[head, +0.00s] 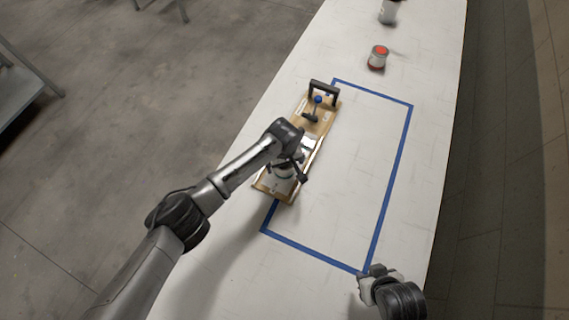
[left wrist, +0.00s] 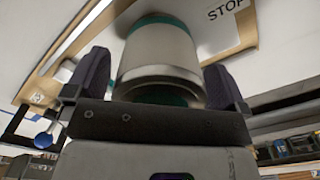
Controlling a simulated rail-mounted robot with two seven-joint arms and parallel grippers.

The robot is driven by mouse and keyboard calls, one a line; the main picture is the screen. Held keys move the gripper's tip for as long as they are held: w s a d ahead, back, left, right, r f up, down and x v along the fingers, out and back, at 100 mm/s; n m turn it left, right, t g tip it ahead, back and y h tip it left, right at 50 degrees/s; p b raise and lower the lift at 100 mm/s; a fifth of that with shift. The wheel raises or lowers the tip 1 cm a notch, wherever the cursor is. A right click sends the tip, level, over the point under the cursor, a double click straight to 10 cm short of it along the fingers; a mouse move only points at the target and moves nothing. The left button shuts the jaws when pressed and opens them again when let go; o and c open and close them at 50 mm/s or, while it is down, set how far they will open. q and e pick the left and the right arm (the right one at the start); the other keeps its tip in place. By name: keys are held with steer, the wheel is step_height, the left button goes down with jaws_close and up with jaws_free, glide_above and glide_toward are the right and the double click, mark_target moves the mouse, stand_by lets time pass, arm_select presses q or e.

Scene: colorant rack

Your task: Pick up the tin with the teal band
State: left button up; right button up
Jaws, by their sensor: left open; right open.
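The tin with the teal band (left wrist: 158,55) fills the middle of the left wrist view: a metal cylinder with teal near both visible ends. My left gripper (left wrist: 157,82) is open, with one dark finger on each side of the tin; I cannot tell whether either touches it. In the head view the tin (head: 281,176) stands at the near end of the wooden rack (head: 322,124), partly hidden by my left gripper (head: 292,164). My right gripper (head: 376,272) is open and empty, over the near right corner of the tape outline.
The rack has a black handle (head: 324,88) and a blue-knobbed lever (head: 318,100) at its far end. Blue tape (head: 395,165) outlines a clear area of the white table (head: 345,180). A red-topped tin (head: 377,58) and another tin (head: 388,12) stand beyond.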

arm_select(q)
steer(key=shift+f, duration=0.1)
steer(key=c, duration=1)
